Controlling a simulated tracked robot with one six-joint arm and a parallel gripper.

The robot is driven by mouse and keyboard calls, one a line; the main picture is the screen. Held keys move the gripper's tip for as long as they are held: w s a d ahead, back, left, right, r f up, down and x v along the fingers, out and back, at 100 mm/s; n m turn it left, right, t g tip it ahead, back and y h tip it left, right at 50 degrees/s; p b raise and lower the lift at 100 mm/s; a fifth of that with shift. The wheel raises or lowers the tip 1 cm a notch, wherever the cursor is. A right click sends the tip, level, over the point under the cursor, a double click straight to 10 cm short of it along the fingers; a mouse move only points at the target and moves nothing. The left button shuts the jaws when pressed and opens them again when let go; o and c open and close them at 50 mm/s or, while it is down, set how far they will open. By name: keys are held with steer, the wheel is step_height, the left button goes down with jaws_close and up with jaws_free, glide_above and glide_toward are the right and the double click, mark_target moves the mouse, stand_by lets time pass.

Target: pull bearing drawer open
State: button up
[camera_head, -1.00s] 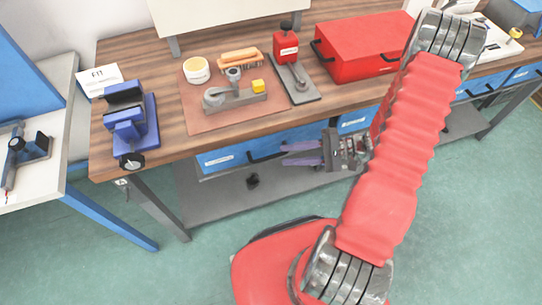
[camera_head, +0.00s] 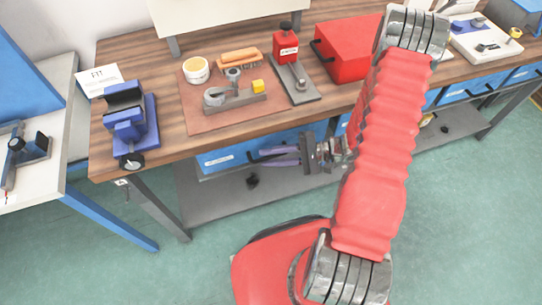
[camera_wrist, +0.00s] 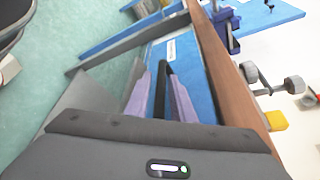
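A blue drawer (camera_head: 222,160) with a small white label and a black handle sits under the front edge of the bench; the label is too small to read. The drawer front also shows in the wrist view (camera_wrist: 192,60). My gripper (camera_head: 256,155) has purple fingers and reaches the handle from the right. In the wrist view my gripper (camera_wrist: 160,84) is open, with one finger on each side of the black handle (camera_wrist: 161,88). I cannot tell whether either finger touches it. The drawer looks closed.
The wooden bench top (camera_head: 175,135) holds a blue vise (camera_head: 128,122), a brown mat (camera_head: 195,118) with a metal fixture, a red press (camera_head: 287,50) and a red toolbox (camera_head: 345,50). A grey lower shelf (camera_head: 215,205) lies below the drawer. Floor in front is clear.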

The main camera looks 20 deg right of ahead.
jaws_close()
steer(key=shift+s, duration=0.1)
stand_by(0.4)
